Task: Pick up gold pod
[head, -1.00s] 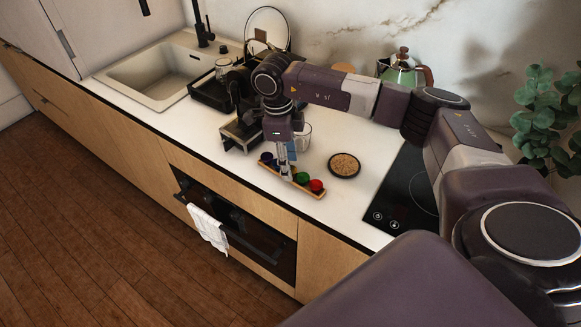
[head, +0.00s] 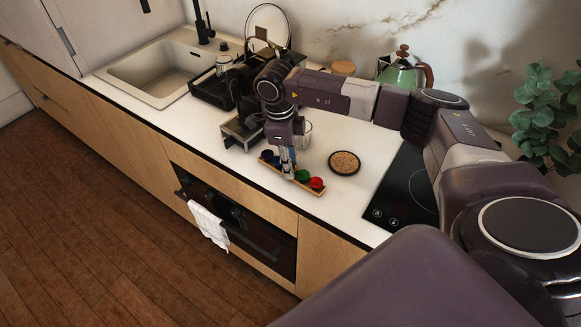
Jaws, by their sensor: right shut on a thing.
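A narrow wooden tray (head: 271,170) lies near the counter's front edge with a row of small pods in it. Dark blue pods (head: 268,156) sit at its left end, a green pod (head: 302,175) and a red pod (head: 317,183) at its right end. My right gripper (head: 288,170) points down over the tray between the blue and green pods. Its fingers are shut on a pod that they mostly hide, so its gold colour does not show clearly. My left gripper is not in view.
A round dish of brown grains (head: 344,163) stands right of the tray, before the black cooktop (head: 411,190). A coffee machine (head: 240,130) and a glass stand behind the tray. A green kettle (head: 404,72) is at the back.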

